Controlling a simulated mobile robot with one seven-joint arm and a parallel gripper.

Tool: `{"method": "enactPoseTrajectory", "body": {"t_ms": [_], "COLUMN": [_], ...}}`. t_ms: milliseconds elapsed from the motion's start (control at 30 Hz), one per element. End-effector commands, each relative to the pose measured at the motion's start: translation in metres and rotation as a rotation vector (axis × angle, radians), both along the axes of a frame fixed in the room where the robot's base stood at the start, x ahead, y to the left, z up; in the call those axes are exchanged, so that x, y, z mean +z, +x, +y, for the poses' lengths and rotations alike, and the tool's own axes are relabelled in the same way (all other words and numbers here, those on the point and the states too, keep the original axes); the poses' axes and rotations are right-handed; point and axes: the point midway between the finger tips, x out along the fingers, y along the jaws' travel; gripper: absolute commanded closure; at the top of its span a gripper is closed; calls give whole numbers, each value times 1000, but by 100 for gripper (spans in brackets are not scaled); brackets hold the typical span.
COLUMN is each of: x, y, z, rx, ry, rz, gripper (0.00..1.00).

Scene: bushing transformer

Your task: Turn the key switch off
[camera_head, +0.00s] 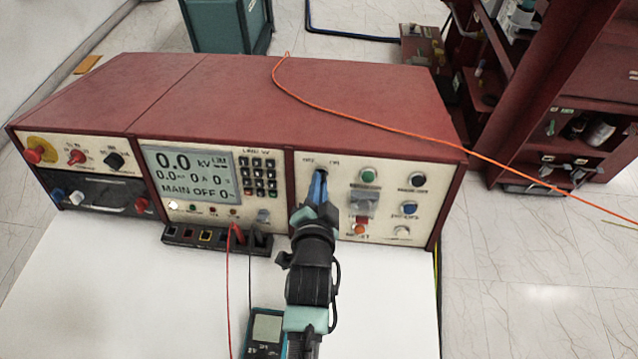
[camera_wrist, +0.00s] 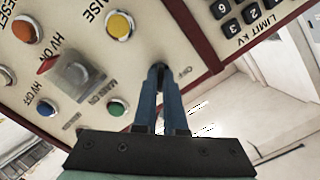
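The key switch (camera_wrist: 158,68) is a small dark key in the cream front panel, beside an "OFF" label in the wrist view. In the head view the key switch (camera_head: 322,172) is at the upper left of the right-hand panel, mostly covered by my fingers. My gripper (camera_head: 319,180) reaches up to it from the front. In the wrist view the blue fingers of my gripper (camera_wrist: 159,80) come together at the key and appear closed on it. The key's exact angle is hidden. The screen (camera_head: 188,175) shows "MAIN OFF".
Buttons and a clear-covered switch (camera_head: 363,203) sit close right of my gripper. A terminal strip (camera_head: 205,240) with red and black leads is at lower left. A teal meter (camera_head: 266,330) lies on the white table (camera_head: 390,310). An orange cable (camera_head: 400,130) crosses the red cabinet top.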

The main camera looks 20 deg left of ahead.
Motion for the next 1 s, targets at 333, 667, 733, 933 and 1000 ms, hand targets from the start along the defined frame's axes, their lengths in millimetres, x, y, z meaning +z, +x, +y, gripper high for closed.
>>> {"method": "enactPoseTrajectory", "body": {"t_ms": [333,667,733,933,1000], "x": [0,0,0,0,0], "y": [0,0,0,0,0], "z": [0,0,-1,-1,0], "rx": [1,22,32,71,88], "ry": [-2,-89,-132,-289,-352], "rz": [-1,-25,-36,-81,-100], "gripper": [100,100,100,100,100]}}
